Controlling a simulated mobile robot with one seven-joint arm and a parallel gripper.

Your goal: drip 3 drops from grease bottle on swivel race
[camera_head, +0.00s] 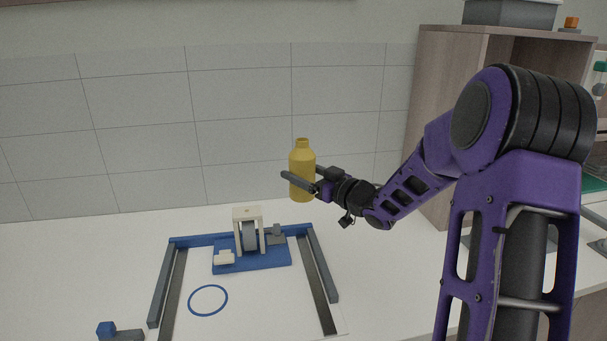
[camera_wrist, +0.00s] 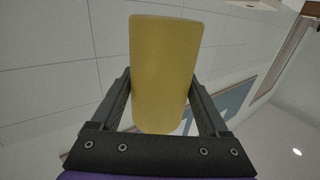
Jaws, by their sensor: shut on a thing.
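A yellow grease bottle (camera_head: 302,172) is upright in my gripper (camera_head: 300,184), raised above the white counter to the right of a caster fixture. In the wrist view the bottle (camera_wrist: 162,75) fills the space between both fingers of my gripper (camera_wrist: 160,105), which press on its sides. The fixture is a cream fork with a grey wheel (camera_head: 249,236) on a blue base plate (camera_head: 277,258). The swivel race is probably at the fork's cream top plate (camera_head: 247,212); it is too small to make out. The bottle is apart from the fixture.
Grey rails (camera_head: 322,265) and a blue back bar flank the blue plate. A blue ring (camera_head: 208,300) marks the white surface in front. A small blue block (camera_head: 106,328) is at front left. A wooden cabinet (camera_head: 440,130) stands at right behind my arm.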

